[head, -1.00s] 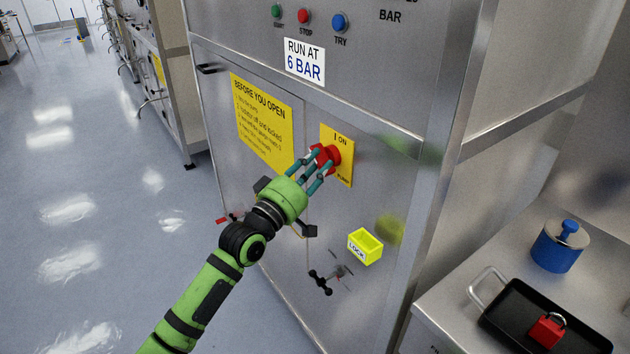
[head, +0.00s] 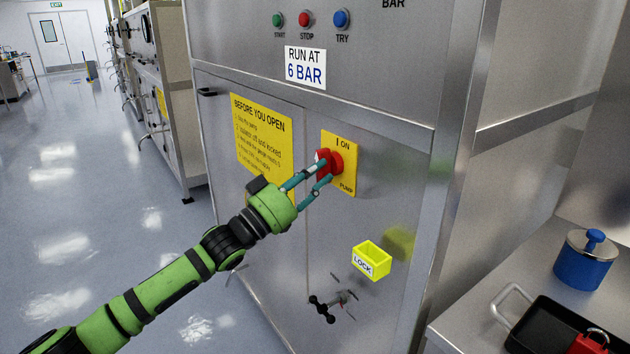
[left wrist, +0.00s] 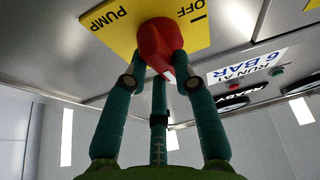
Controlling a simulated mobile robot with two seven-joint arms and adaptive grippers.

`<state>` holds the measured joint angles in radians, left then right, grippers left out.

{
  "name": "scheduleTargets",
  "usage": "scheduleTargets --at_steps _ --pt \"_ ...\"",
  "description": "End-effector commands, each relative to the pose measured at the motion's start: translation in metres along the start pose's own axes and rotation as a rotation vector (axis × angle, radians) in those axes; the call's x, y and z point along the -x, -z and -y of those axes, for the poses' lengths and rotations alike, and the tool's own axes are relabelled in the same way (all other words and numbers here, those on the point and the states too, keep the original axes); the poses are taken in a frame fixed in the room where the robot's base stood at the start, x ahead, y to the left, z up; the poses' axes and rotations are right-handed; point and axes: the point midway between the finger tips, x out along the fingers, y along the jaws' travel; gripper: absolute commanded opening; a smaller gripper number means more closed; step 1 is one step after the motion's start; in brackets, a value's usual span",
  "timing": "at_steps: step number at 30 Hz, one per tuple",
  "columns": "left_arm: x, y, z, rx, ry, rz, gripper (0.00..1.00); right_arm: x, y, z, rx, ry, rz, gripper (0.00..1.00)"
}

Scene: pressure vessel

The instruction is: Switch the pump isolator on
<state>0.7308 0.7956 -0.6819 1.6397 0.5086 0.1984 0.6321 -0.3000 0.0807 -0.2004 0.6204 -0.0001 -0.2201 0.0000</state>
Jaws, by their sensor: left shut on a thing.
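The pump isolator is a red rotary knob (head: 336,162) on a yellow plate (head: 345,188) on the steel cabinet's front. In the head view the plate reads "I ON" at the top and "PUMP" at the bottom. My left gripper (head: 322,170) is shut on the red knob, its teal fingers around it. In the left wrist view, my gripper's fingers (left wrist: 160,75) reach the red knob (left wrist: 160,42), and "OFF" and "PUMP" read on the yellow plate (left wrist: 115,32). The fingers partly cover the knob, so I cannot tell its exact setting. My right gripper is out of view.
A yellow LOCK box (head: 371,262) and a black handle (head: 325,306) are below the plate. Green, red and blue buttons are above. A blue pot (head: 582,265) and a black tray (head: 545,325) with a red padlock (head: 590,343) stand on the right bench.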

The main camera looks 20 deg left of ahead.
Motion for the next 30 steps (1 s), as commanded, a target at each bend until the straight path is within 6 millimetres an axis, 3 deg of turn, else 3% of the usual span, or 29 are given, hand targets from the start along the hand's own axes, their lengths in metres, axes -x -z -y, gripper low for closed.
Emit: scheduleTargets --at_steps 23,24,25,30 --pt "0.000 0.001 0.001 -0.093 -0.035 0.000 0.00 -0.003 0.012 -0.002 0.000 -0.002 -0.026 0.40" --pt "0.000 0.001 0.001 -0.093 -0.035 -0.001 0.43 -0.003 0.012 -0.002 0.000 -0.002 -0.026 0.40" --pt "0.000 0.001 0.001 -0.092 -0.035 -0.001 0.52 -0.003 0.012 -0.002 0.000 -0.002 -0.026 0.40" --pt "0.000 0.000 0.001 -0.090 -0.035 0.000 0.52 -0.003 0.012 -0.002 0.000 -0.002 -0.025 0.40"
